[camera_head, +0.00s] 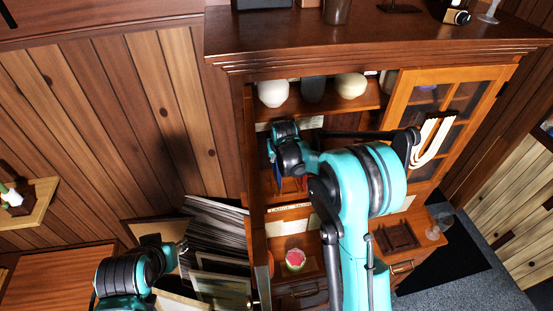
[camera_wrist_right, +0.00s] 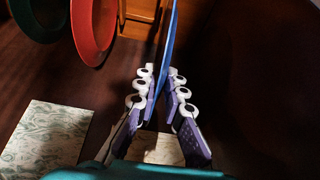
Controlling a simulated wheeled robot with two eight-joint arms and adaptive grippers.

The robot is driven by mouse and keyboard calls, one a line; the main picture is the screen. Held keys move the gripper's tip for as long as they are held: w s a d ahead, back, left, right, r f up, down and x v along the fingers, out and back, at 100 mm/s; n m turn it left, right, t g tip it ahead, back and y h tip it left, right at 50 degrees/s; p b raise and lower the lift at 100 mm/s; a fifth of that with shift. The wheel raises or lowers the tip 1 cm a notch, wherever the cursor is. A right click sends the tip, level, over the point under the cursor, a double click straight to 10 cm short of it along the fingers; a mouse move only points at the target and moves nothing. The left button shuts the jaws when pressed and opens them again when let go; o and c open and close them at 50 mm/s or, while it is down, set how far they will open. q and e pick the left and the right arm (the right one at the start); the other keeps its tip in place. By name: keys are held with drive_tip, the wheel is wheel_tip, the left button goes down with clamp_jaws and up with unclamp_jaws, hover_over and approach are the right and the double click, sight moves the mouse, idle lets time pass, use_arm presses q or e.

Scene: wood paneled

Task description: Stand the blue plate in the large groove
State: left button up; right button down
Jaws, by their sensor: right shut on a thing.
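The blue plate (camera_wrist_right: 169,40) is seen edge-on in the right wrist view, upright between the purple fingers of my right gripper (camera_wrist_right: 160,78), which is shut on it. In the head view, my right arm reaches into the open cabinet. A blue sliver (camera_head: 277,174) shows below its wrist, and the fingers are mostly hidden. A wooden rack (camera_wrist_right: 138,14) stands at the top of the wrist view, partly behind the blue plate. I cannot make out its large groove. My left gripper (camera_head: 178,246) is low at the left, its fingers unclear.
A red plate (camera_wrist_right: 94,28) and a green plate (camera_wrist_right: 38,20) stand left of the rack. Patterned paper (camera_wrist_right: 45,140) lies on the dark shelf. Pale vases (camera_head: 272,93) stand on the shelf above. The glass door (camera_head: 440,105) is at the right, and leaning frames (camera_head: 220,285) stand below left.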

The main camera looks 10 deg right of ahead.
drive_tip(key=shift+s+b, duration=0.3)
idle(0.5)
idle(0.7)
drive_tip(key=shift+f+b, duration=2.3)
drive_tip(key=shift+f, duration=0.05)
drive_tip(key=c, duration=1.5)
unclamp_jaws()
drive_tip(key=shift+c, duration=0.2)
drive_tip(key=v, duration=1.2)
drive_tip(key=shift+r, duration=0.1)
